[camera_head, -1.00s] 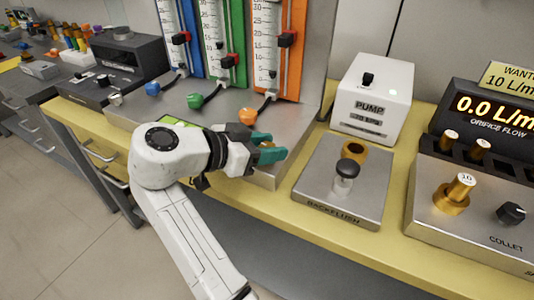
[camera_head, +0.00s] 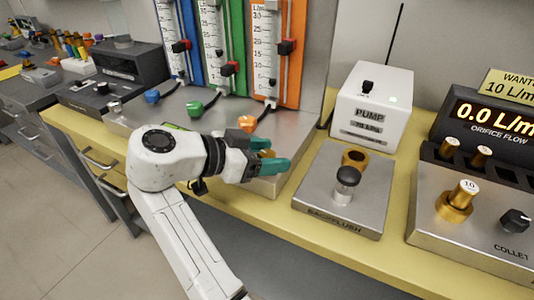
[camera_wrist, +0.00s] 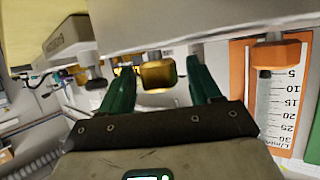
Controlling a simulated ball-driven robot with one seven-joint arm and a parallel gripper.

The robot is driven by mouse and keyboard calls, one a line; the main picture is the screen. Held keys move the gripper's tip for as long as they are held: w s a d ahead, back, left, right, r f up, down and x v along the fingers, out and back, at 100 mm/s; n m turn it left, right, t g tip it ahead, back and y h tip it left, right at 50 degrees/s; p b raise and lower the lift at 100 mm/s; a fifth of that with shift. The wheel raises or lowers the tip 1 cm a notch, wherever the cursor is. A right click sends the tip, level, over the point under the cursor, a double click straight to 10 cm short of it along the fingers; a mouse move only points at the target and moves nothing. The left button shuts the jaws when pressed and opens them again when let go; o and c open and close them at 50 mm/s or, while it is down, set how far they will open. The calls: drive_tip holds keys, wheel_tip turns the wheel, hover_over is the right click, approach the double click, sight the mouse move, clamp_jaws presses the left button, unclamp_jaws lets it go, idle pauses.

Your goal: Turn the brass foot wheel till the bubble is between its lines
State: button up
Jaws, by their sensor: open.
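The brass foot wheel (camera_wrist: 158,75) shows in the wrist view under the edge of the grey metal base, between the two teal fingers of my gripper (camera_wrist: 158,68). A gap shows on each side of it. In the head view my gripper (camera_head: 274,156) is open at the front right corner of the base (camera_head: 270,185). There the wheel is mostly hidden by the fingers. A small green patch, perhaps the bubble level (camera_head: 178,126), shows behind my arm; its bubble and lines cannot be made out.
The base carries flow tubes on blue, green and orange panels, with an orange knob (camera_head: 248,123) near my gripper. To the right stand the backflush plate (camera_head: 320,205), the white pump box (camera_head: 372,105) and the collet unit (camera_head: 430,225). The yellow bench edge runs below.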

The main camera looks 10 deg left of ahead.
drive_tip(key=shift+r, duration=0.1)
drive_tip(key=v, duration=1)
drive_tip(key=shift+s+a+p, duration=0.25)
drive_tip(key=shift+s+p, duration=0.05)
drive_tip(key=shift+p, duration=0.15)
